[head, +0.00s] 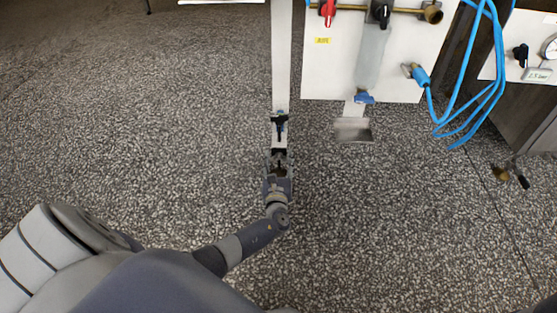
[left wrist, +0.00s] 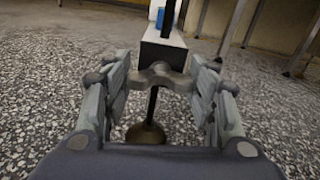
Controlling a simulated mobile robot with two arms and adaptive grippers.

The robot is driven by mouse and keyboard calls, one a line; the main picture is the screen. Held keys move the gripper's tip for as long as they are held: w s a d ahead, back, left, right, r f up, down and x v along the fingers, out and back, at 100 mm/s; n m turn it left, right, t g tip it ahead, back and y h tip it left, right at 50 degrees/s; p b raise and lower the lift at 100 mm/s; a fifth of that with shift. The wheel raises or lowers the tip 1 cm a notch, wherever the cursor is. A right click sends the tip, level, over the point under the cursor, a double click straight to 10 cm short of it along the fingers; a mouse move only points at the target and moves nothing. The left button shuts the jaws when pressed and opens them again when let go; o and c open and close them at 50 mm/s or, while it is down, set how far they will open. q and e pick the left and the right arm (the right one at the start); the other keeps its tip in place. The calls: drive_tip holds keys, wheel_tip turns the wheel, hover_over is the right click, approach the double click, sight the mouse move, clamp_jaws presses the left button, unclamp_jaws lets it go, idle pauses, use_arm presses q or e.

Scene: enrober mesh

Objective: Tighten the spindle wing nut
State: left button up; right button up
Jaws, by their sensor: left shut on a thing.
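The grey spindle wing nut (left wrist: 160,76) sits between my left gripper's fingers in the left wrist view, with its wings spread left and right. My left gripper (left wrist: 162,88) is shut on it, one finger at each wing. A dark spindle (left wrist: 152,103) runs down below the nut toward a brownish round foot (left wrist: 146,133). In the head view my left gripper (head: 279,156) is at the near end of the long white bar (head: 281,60); the nut is hard to make out there. My right gripper is not in view.
A dark upright clamp-like part (head: 280,121) stands on the bar just beyond the gripper. The speckled floor (head: 150,130) is clear to the left.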

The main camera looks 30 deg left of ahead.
use_arm(q)
drive_tip(key=shift+r+m+p, duration=0.1)
drive_tip(key=shift+m+p, duration=0.25)
drive_tip(key=shift+m, duration=0.35)
drive_tip(key=o, duration=1.1)
drive_tip(key=shift+c, duration=0.2)
drive_tip(key=shift+s+d, duration=0.1)
drive_tip(key=v, duration=0.7)
